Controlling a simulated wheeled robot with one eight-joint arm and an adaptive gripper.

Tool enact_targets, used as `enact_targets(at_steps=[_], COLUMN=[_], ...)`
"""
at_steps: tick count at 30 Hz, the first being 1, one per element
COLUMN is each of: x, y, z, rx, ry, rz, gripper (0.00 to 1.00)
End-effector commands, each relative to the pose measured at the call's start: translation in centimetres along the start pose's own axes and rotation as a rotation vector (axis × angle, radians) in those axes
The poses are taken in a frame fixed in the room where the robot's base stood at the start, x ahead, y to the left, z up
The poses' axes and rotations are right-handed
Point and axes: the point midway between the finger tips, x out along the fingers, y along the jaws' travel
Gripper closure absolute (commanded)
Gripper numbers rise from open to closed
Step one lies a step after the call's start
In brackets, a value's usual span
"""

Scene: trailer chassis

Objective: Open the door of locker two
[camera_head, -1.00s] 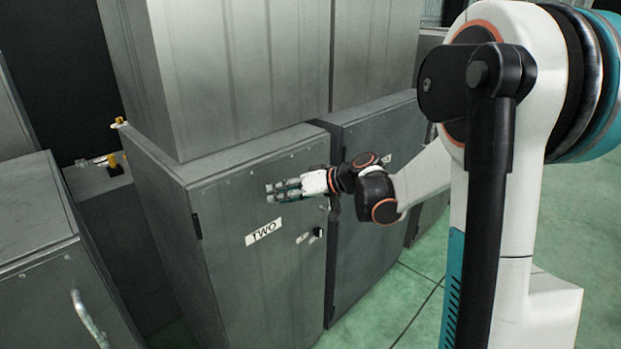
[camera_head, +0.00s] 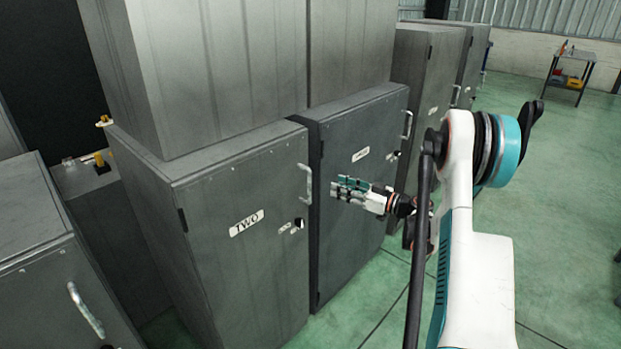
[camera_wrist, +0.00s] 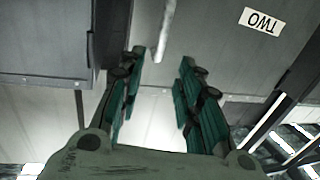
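Locker two is a grey metal locker with a white "TWO" label (camera_head: 247,223) on its door (camera_head: 250,268), which looks shut. Its light vertical handle (camera_head: 306,182) is at the door's upper right edge, above a dark lock knob (camera_head: 298,223). My gripper (camera_head: 338,187) is to the right of the handle, in front of the neighbouring locker, pointing left. In the wrist view my gripper (camera_wrist: 162,58) is open and empty, its green-padded fingers apart. That view is upside down. The handle (camera_wrist: 165,30) shows just beyond the gap between the fingertips, and the label (camera_wrist: 262,21) is at upper right.
The neighbouring locker (camera_head: 350,225) stands right of locker two, its own handle (camera_head: 407,125) at its right edge. Another locker (camera_head: 45,290) stands at the near left. Tall grey cabinets (camera_head: 225,70) rise behind. Green floor (camera_head: 560,200) is open on the right.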

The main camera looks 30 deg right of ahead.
Motion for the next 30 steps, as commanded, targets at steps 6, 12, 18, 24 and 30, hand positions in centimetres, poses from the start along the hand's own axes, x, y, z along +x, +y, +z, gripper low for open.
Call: enact_targets(at_steps=[6, 12, 18, 24, 30], x=[4.2, 8.1, 11.0, 12.3, 12.5], y=[-0.2, -0.1, -0.1, -0.1, -0.1], z=[0.2, 0.2, 0.1, 0.1, 0.0], rx=[0.001, 0.002, 0.002, 0.002, 0.002], ry=[-0.001, -0.001, -0.001, -0.001, -0.001], rz=[-0.004, -0.004, -0.002, -0.001, -0.001], gripper=[0.67, 0.67, 0.67, 0.67, 0.67])
